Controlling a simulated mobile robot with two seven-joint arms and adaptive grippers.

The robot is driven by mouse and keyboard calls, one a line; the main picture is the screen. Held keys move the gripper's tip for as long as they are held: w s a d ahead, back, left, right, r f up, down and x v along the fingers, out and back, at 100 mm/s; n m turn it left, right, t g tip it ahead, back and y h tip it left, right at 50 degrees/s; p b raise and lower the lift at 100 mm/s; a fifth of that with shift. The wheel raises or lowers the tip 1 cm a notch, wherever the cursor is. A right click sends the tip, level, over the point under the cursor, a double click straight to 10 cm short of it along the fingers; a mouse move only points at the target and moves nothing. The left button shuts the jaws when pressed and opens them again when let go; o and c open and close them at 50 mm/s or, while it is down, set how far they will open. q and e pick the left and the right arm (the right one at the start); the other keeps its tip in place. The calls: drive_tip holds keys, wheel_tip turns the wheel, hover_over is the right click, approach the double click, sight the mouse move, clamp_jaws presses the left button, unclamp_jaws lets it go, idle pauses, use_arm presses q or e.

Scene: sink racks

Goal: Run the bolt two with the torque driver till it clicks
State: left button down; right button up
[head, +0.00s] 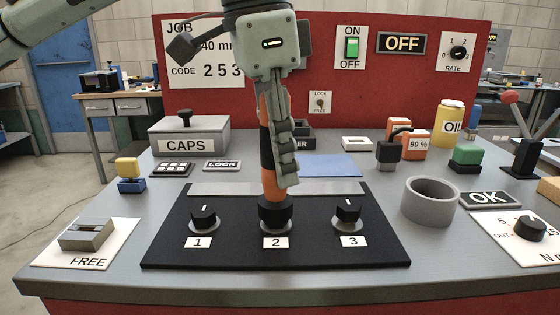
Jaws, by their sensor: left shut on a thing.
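My left gripper (280,140) comes down from above, shut on the torque driver (267,145), an orange and black tool held upright. The driver's lower end meets bolt two (276,215), a black head behind the label "2" on the black plate (375,245). Whether the driver is fully seated on the bolt cannot be told. Bolt one (203,218) and bolt three (348,211) stand to either side, each with a white mark on its black top. My right gripper is not in view.
A grey caps box (188,138) stands back left and a grey ring-shaped cup (430,202) right of the plate. A FREE card with a block (87,234) lies front left. A torque dial (530,229) sits at the right. A red panel (420,85) closes the back.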

use_arm(q)
drive_tip(key=shift+r, duration=1.9)
